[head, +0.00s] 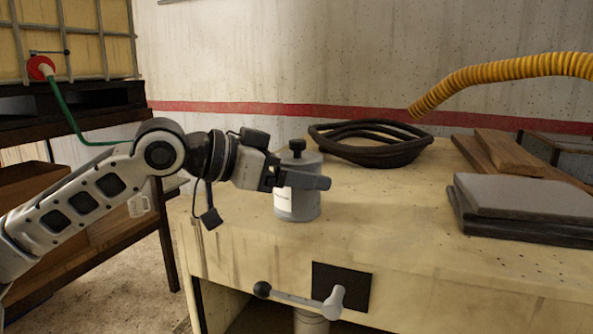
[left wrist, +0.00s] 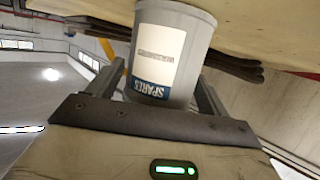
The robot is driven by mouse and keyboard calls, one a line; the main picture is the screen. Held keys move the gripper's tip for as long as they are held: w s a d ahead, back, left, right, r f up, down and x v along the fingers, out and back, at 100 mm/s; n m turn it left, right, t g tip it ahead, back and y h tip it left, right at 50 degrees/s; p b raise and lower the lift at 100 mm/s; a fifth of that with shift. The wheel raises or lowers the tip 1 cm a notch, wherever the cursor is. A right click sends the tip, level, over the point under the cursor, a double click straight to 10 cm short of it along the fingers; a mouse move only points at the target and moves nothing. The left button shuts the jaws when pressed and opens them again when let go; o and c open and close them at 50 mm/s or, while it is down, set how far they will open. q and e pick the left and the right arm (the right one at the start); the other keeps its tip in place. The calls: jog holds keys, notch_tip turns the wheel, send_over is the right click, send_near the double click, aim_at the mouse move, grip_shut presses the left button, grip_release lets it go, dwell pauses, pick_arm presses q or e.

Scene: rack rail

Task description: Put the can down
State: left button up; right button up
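The can (head: 297,207) is a grey cylinder with a black knob on its lid and a pale label. It is upright at the near left of the cream bench top (head: 400,215), its base at the surface; I cannot tell whether it bears fully on it. My left gripper (head: 303,181) reaches in from the left with its fingers around the can's upper body. In the left wrist view the can (left wrist: 170,50) appears upside down, its label reading SPARES, with a finger against each side. My right gripper is not in view.
A coiled black hose (head: 370,150) lies behind the can. Grey pads (head: 525,195) and wooden boards (head: 500,152) lie at the right. A yellow corrugated hose (head: 510,70) hangs above. A lever handle (head: 300,298) sticks out at the bench front. The bench top between can and pads is clear.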

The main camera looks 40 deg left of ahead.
pick_arm(q)
jog(key=shift+r, duration=0.25)
jog(key=shift+s+f, duration=0.15)
jog(key=b+v, duration=0.3)
jog(key=shift+a+f, duration=0.1)
jog(key=shift+a, duration=0.05)
jog(key=b+v, duration=0.2)
jog(key=v, duration=0.6)
jog(key=shift+s+r, duration=0.3)
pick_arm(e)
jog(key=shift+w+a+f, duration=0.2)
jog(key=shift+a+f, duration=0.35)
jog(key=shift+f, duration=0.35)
pick_arm(q)
jog(key=shift+a, duration=0.15)
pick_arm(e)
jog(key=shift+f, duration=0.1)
